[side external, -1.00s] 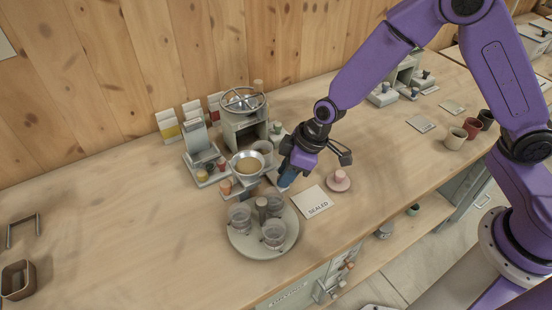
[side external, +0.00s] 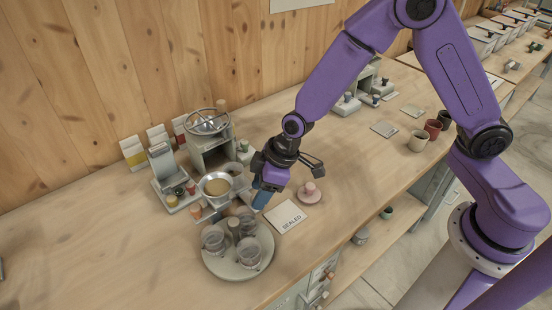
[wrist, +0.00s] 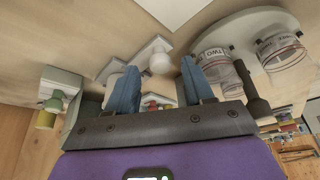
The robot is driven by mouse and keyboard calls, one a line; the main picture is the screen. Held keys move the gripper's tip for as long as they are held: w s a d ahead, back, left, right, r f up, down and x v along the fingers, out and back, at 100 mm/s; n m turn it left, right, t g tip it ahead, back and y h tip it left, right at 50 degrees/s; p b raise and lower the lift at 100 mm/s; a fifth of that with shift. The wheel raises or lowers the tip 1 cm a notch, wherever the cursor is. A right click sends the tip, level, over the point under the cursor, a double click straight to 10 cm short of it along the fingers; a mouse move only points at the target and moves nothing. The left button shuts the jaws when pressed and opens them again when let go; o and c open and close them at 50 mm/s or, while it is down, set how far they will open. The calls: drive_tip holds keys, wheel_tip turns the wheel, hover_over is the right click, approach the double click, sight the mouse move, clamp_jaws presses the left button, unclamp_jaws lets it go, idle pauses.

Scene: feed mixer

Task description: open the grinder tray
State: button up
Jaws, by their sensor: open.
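The grinder (side external: 212,150) appears to be the grey-green machine with a handwheel on top, against the back wall in the side view. A metal pan (side external: 215,187) with brownish contents sits in front of it. I cannot clearly make out its tray.
A round turntable (side external: 238,272) with glass jars stands close in front of my gripper. A pink knob on a saucer (side external: 309,193) is to its right. A block with coloured knobs (side external: 175,190) stands left of the grinder. The front-left table is clear.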

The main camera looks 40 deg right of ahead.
drive_tip(key=v, duration=1.6)
drive_tip(key=shift+r, duration=0.3)
drive_tip(key=shift+s, duration=0.1)
drive_tip(key=s+d+n+g+h, duration=0.1)
drive_tip(key=s+d, duration=0.6)
drive_tip(key=s, duration=0.3)
drive_tip(key=s+d+g+h, duration=0.1)
drive_tip(key=s+d+h, duration=0.1)
drive_tip(key=s+d, duration=0.5)
drive_tip(key=s+f, duration=0.1)
drive_tip(key=s, duration=0.2)
drive_tip(key=shift+n+g, duration=0.3)
drive_tip(key=shift+n, duration=0.1)
